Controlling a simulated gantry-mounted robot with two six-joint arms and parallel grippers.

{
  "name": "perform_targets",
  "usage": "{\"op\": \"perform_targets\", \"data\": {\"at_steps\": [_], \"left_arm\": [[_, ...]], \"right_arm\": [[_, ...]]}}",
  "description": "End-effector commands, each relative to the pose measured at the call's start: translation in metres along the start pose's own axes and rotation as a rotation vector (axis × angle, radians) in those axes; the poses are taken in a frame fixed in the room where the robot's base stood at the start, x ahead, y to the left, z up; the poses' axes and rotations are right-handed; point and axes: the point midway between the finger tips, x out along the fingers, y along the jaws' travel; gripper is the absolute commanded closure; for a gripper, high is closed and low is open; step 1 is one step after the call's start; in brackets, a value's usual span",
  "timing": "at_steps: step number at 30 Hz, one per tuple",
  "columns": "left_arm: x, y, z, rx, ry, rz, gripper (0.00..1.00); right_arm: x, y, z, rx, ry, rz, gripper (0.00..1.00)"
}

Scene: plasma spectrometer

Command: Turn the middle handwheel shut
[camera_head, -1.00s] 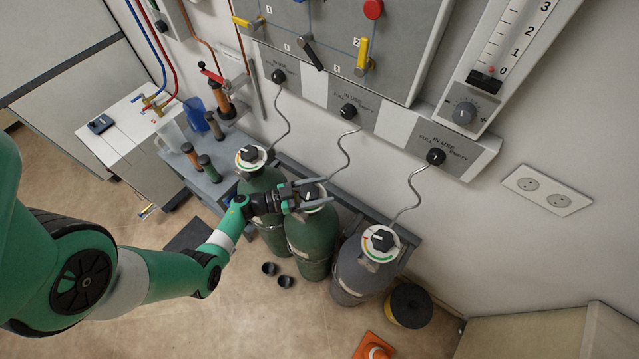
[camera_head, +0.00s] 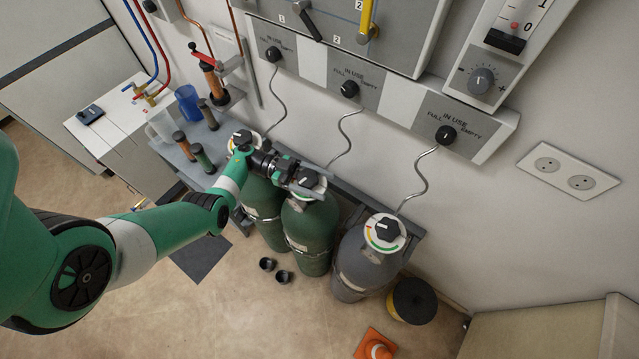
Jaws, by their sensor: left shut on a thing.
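Three gas cylinders stand in a row, each with a black handwheel on a pale round dial. The middle handwheel (camera_head: 308,177) tops the middle green cylinder (camera_head: 309,233). My left gripper (camera_head: 304,178) comes in from the left over the left cylinder and is shut on the middle handwheel. Its fingers hide part of the wheel and dial. The left handwheel (camera_head: 242,138) is on the other green cylinder (camera_head: 262,207), close behind my wrist. The right handwheel (camera_head: 387,229) is on the grey cylinder (camera_head: 362,266) and is clear of the gripper. My right gripper is not in view.
Curly thin pipes (camera_head: 345,140) rise from the cylinders to the wall panel (camera_head: 348,90). A low bench with tools (camera_head: 203,157) stands at the left. Two small black cups (camera_head: 283,277), an orange cone (camera_head: 375,346) and a black-and-yellow drum (camera_head: 413,301) are on the floor.

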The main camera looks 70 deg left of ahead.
Motion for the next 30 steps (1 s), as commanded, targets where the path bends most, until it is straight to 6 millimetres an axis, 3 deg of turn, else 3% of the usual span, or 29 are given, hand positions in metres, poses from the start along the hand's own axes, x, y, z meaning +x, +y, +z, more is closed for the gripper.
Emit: {"op": "perform_targets", "data": {"at_steps": [12,13,17,25,30], "left_arm": [[0.0,0.001,-0.002,0.001,0.001,0.01,0.82],[0.0,0.001,-0.002,0.001,0.001,0.01,0.23],[0.0,0.0,-0.001,0.001,0.001,0.01,0.0],[0.0,0.001,-0.003,0.0,0.0,0.009,0.0],[0.0,0.0,-0.028,0.003,-0.001,0.009,0.0]], "right_arm": [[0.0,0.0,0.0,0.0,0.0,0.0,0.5],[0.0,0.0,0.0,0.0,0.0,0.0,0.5],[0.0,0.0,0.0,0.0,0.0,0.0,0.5],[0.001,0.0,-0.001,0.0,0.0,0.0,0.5],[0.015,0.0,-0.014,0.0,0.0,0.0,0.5]]}}
